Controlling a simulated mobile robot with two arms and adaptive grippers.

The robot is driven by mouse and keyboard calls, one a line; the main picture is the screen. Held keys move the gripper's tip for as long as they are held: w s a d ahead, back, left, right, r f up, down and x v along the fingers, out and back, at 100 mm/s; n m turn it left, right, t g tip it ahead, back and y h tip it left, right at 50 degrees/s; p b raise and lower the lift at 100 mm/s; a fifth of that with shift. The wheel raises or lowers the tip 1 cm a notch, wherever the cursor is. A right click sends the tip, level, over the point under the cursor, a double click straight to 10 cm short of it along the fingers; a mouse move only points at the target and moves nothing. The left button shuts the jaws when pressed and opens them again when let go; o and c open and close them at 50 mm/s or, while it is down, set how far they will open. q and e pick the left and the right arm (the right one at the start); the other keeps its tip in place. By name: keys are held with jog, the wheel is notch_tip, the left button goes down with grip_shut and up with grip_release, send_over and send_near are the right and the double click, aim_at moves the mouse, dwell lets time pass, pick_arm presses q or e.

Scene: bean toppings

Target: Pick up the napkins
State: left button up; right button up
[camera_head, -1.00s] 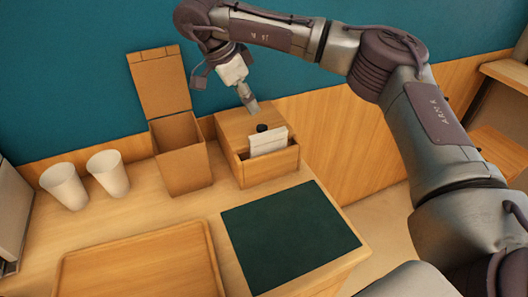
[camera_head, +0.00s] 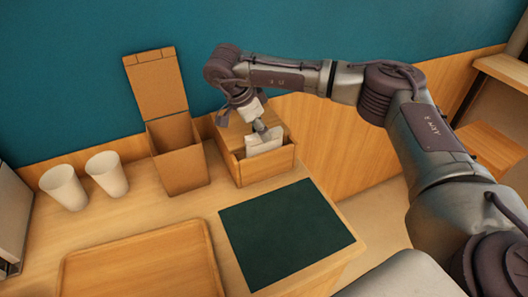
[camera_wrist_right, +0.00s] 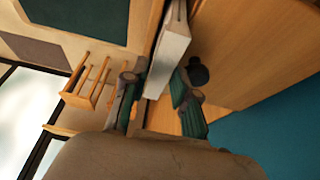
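The white napkins (camera_head: 265,144) stand upright in the front slot of a wooden box (camera_head: 262,171). In the right wrist view the napkins (camera_wrist_right: 168,55) show as a pale slab. My right gripper (camera_head: 260,128) is at the top of the napkins, pointing down. In the wrist view the right gripper (camera_wrist_right: 155,88) is open, one finger on each side of the napkins, with a gap to at least one finger. A dark round knob (camera_wrist_right: 199,74) on the box sits close to one finger. My left gripper is not in view.
An open brown box (camera_head: 180,168) with a raised lid stands just left of the napkin box. Two white cups (camera_head: 64,187) are further left. A wooden tray (camera_head: 140,235) and a dark green mat (camera_head: 285,232) lie in front. A teal wall is behind.

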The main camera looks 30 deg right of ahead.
jog(key=shift+f, duration=0.2)
dwell(0.6)
jog(key=c, duration=0.4)
